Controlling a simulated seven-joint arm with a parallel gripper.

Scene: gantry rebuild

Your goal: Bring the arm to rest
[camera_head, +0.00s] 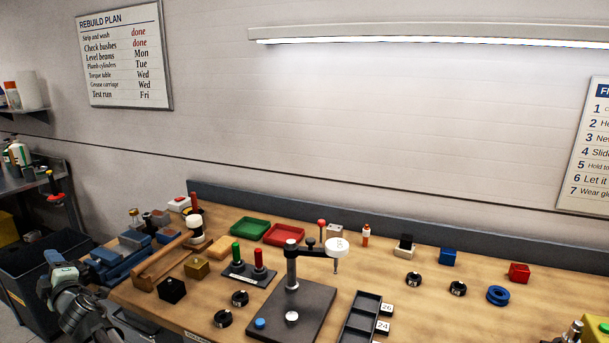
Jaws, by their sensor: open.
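Part of my arm (78,308) shows at the lower left, grey and jointed, beside the left end of the wooden workbench (390,268). It is bent and cut off by the bottom edge of the picture. I cannot make out my gripper's fingers anywhere in this view. I see nothing held by the arm.
A dark press stand (308,306) with an upright post stands mid-bench. Green (250,228) and red (284,234) trays lie behind it. A dark bin (45,262) stands left of the bench.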

